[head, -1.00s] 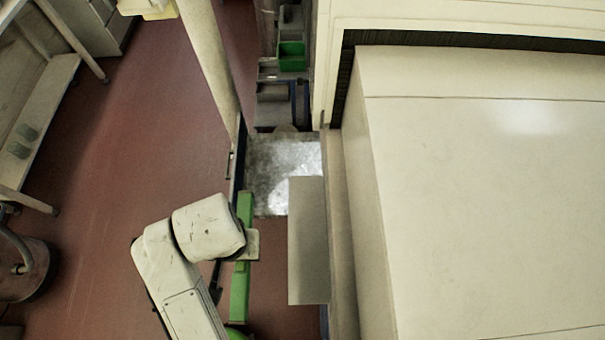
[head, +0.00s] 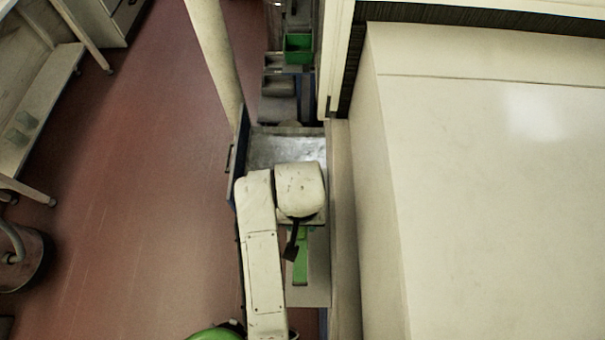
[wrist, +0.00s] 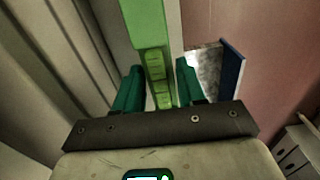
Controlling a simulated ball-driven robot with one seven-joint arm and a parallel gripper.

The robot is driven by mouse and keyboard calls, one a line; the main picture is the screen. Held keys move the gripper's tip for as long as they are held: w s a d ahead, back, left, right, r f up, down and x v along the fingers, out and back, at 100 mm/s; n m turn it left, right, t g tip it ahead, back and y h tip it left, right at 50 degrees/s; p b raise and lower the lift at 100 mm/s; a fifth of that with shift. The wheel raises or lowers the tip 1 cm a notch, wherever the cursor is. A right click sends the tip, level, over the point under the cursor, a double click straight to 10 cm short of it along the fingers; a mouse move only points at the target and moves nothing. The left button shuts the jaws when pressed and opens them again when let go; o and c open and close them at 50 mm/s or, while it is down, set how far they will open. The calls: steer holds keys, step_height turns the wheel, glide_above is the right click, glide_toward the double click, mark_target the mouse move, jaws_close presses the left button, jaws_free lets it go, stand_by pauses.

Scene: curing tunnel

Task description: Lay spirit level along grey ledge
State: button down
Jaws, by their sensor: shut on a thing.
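The spirit level is a long bright green bar (head: 301,264). In the wrist view the level (wrist: 155,65) runs away from me between two teal fingers. My gripper (wrist: 158,78) is shut on it. In the head view my pale arm covers the level's far part and most of the gripper. The grey ledge (head: 319,265) is a flat plate along the cream machine's left side. The visible part of the level overlaps the ledge's left part in the head view, roughly lengthwise with it. I cannot tell whether they touch.
The large cream machine housing (head: 490,190) fills the right side. A shiny metal surface (head: 270,149) lies beyond the ledge, with a green bin (head: 298,47) farther back. A pale post (head: 212,60) rises left of it. Red floor (head: 150,200) is open at left.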

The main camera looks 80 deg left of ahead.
steer(key=shift+w+f, duration=0.2)
steer(key=shift+f, duration=1.55)
steer(key=shift+f, duration=0.15)
steer(key=c, duration=0.7)
jaws_free()
steer(key=shift+o, duration=0.2)
step_height(320, 180, up, 11)
steer(key=shift+r+p, duration=0.1)
steer(key=shift+p, duration=0.75)
steer(key=shift+r+p, duration=0.55)
steer(key=shift+p, duration=0.05)
